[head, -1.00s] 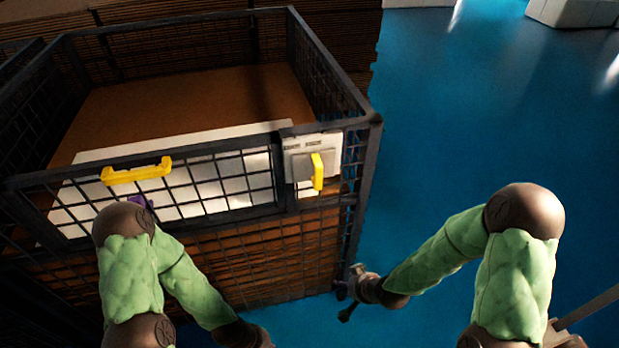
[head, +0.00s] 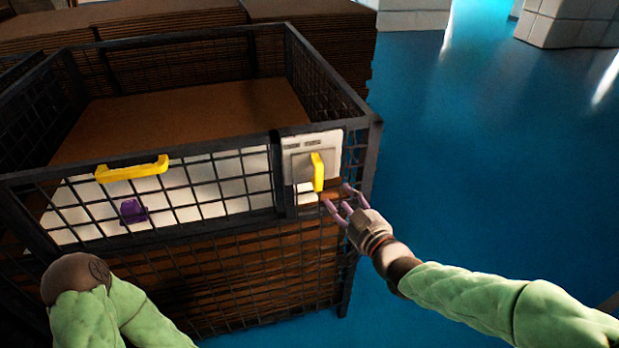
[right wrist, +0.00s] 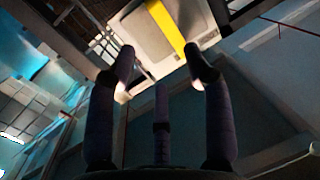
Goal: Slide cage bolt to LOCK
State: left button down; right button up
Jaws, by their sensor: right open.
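The cage bolt's yellow handle (head: 318,172) stands upright on a grey-white latch plate (head: 300,158) at the cage's front right corner. In the right wrist view the yellow handle (right wrist: 168,28) shows ahead, close to the right-hand fingertip. The plate's marks are too small to read. My right gripper (head: 337,200) is open and empty, just below and right of the handle, and does not appear to hold it. My left arm shows at the lower left, but its gripper is out of view.
The dark mesh cage (head: 205,230) has a yellow grip bar (head: 132,169) on its front panel. A purple object (head: 133,211) shows behind the mesh. Stacked brown boards (head: 170,25) stand behind. The blue floor (head: 480,160) to the right is clear.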

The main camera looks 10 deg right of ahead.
aim_at(321, 169)
jog(key=shift+n+t+y, duration=0.3)
jog(key=x, duration=0.3)
jog(key=r+b+x, duration=0.1)
jog(key=x, duration=0.3)
jog(key=r+b+x, duration=0.1)
jog(key=x, duration=0.2)
jog(key=shift+w+a+r, duration=0.1)
jog(key=shift+w+a, duration=0.05)
jog(key=shift+a, duration=0.1)
